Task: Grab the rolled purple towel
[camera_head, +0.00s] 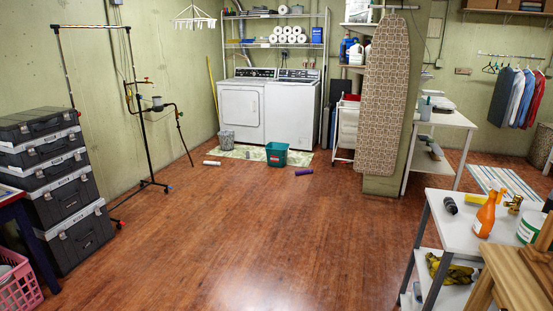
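A small rolled purple towel (304,172) lies on the wooden floor in the middle distance. It is just right of a green basket (277,154) and in front of the washing machines. It appears apart from the basket. Neither of my grippers shows in the head view.
Open brown floor (230,225) lies between me and the towel. A white roll (212,163) lies on the floor to the left. A white table (470,232) with a spray bottle (486,214) stands at right. Stacked grey toolboxes (68,205) stand at left.

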